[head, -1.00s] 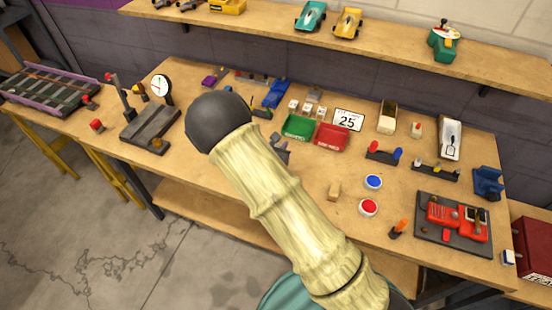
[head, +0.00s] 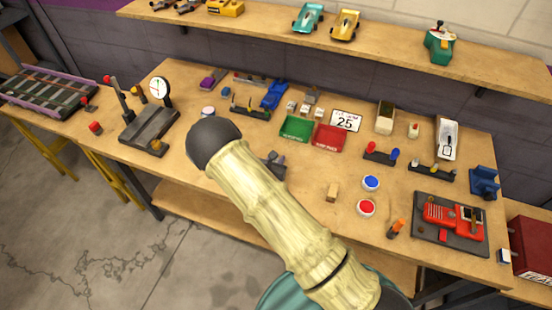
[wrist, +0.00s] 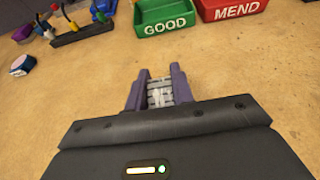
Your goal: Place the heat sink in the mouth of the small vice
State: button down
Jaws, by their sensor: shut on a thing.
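My gripper (wrist: 157,90) is shut on a small pale grey, ridged block, which looks like the heat sink (wrist: 159,94). It sits between the two purple-grey fingers, above bare bench top. In the head view my gripper (head: 274,164) is a dark shape mostly hidden behind my pale forearm, in front of the green and red trays, and the heat sink cannot be made out. A blue, vice-like tool (head: 485,182), which seems to be the small vice, stands at the right end of the bench, well away from my gripper. Its mouth is too small to read.
The green GOOD tray (wrist: 165,16) and red MEND tray (wrist: 230,8) lie ahead of my gripper. Blue (head: 371,183) and red (head: 366,207) buttons, a wooden block (head: 332,191) and a dark plate with red parts (head: 420,234) lie right. Bare wood shows between.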

jog(key=shift+f, duration=0.1)
jog(key=c, duration=1.2)
grip_release()
jog(key=shift+d, duration=0.1)
jog(key=shift+r, duration=0.25)
jog(key=shift+s+a, duration=0.25)
jog(key=shift+s, duration=0.1)
jog(key=b+v, duration=0.2)
jog(key=v, duration=0.9)
jog(key=shift+s, duration=0.15)
